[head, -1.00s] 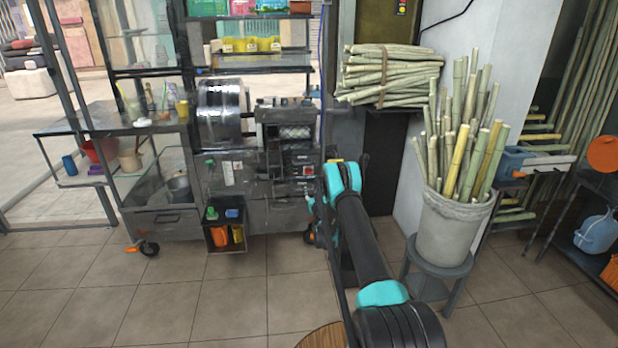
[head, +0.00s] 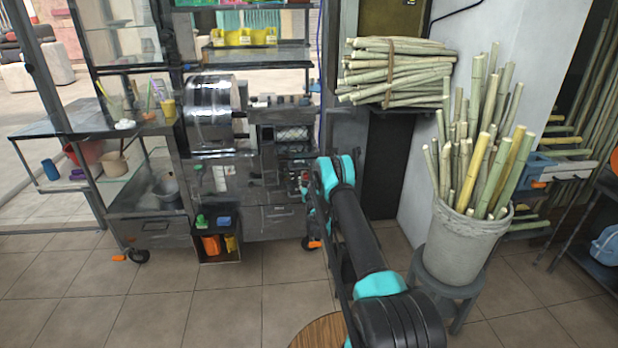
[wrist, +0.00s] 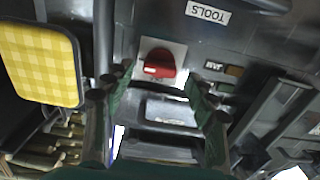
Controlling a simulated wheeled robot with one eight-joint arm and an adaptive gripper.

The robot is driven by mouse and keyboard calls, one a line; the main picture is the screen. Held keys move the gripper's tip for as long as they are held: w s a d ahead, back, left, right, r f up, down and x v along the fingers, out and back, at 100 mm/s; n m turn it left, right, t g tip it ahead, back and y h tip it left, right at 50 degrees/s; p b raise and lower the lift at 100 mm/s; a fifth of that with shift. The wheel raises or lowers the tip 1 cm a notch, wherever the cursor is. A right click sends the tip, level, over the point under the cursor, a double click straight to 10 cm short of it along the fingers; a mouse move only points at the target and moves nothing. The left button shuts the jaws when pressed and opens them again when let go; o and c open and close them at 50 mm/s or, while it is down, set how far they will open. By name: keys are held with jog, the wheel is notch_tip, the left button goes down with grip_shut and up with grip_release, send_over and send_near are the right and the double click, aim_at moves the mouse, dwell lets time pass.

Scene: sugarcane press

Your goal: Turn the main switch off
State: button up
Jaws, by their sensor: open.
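The main switch (wrist: 158,64) is a red rotary knob on a white square plate, set in a dark grey panel in the wrist view. My gripper (wrist: 160,84) is open, its two dark green fingers well apart. In the picture the fingertips lie to the left and right just below the knob, with nothing between them. I cannot tell how far the tips are from the panel. In the head view the press (head: 292,140) stands behind the end of my arm, which largely hides the switch area and my gripper.
A yellow checked pad (wrist: 40,62) is at the left of the wrist view. A bucket of cane (head: 468,250) stands on a stool at the right. The floor at front left is clear.

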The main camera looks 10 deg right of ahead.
jog(key=shift+w, duration=0.45)
jog(key=c, duration=1.2)
jog(key=shift+o, duration=0.2)
